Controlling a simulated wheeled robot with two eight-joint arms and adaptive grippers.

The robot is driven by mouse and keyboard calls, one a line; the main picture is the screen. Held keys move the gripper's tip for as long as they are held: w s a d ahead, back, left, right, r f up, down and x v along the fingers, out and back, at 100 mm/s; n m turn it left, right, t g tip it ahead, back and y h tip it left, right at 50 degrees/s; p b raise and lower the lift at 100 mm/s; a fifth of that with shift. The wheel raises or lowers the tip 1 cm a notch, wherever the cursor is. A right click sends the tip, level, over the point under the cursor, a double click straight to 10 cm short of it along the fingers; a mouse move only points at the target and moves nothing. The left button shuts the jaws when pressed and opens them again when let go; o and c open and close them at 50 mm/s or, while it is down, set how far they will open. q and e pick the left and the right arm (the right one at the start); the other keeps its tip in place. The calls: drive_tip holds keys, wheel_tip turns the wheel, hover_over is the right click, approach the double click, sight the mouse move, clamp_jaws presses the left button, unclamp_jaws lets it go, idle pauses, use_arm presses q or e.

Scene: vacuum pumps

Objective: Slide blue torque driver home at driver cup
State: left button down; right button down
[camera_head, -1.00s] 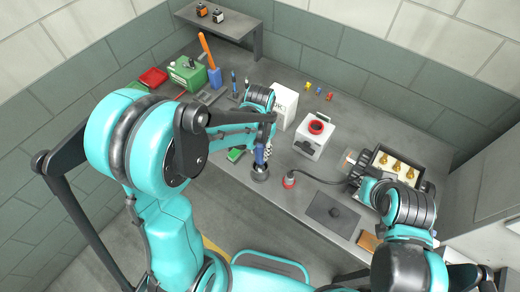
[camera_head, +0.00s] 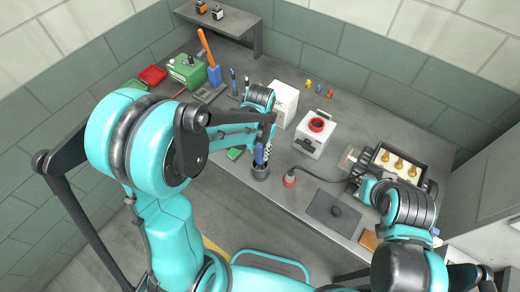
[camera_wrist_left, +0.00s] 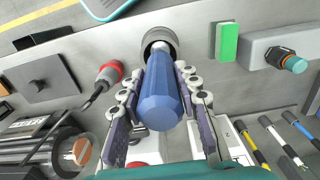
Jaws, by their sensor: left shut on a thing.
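The blue torque driver (camera_head: 259,156) is in my left gripper (camera_head: 265,146). The left wrist view shows its blue handle (camera_wrist_left: 160,95) between the two fingers, which are shut on it. The grey shaft end of the driver reaches into the mouth of the dark round driver cup (camera_wrist_left: 159,38). The cup (camera_head: 260,173) stands near the front edge of the bench, below the left gripper. How deep the shaft sits is hidden by the handle.
A green block (camera_wrist_left: 226,41) lies close beside the cup. A red-ended plug (camera_head: 290,181) with a cable and a dark flat plate (camera_head: 332,213) lie to the right. A white box with a red ring (camera_head: 314,133) stands behind. A tray with brass parts (camera_head: 399,163) is further right.

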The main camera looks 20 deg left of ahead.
use_arm(q)
drive_tip(key=shift+f, duration=0.1)
drive_tip(key=c, duration=1)
unclamp_jaws()
wheel_tip(320, 180, up, 12)
drive_tip(key=shift+r, duration=0.1)
drive_tip(key=s+a+f+n+t+b, duration=0.1)
drive_tip(key=s+f+t+b, duration=0.1)
drive_tip(key=f+b, duration=0.3)
drive_tip(key=s+a+f+n+t+b, duration=0.1)
drive_tip(key=s+a+f+t+b, duration=0.1)
drive_tip(key=s+f+b, duration=0.2)
drive_tip(key=s+a+f+n+t+b, duration=0.1)
drive_tip(key=s+f+n+t+b, duration=0.1)
drive_tip(key=b, duration=0.5)
drive_tip(key=shift+s+a+f+t, duration=0.1)
drive_tip(key=shift+s+f+t, duration=0.1)
drive_tip(key=shift+s+f, duration=0.3)
drive_tip(key=shift+s+a+f+t, duration=0.15)
drive_tip(key=shift+s+f+t, duration=0.1)
drive_tip(key=shift+f, duration=0.45)
drive_tip(key=shift+s+a+f+t, duration=0.15)
drive_tip(key=shift+s+f, duration=0.25)
drive_tip(key=shift+f, duration=0.2)
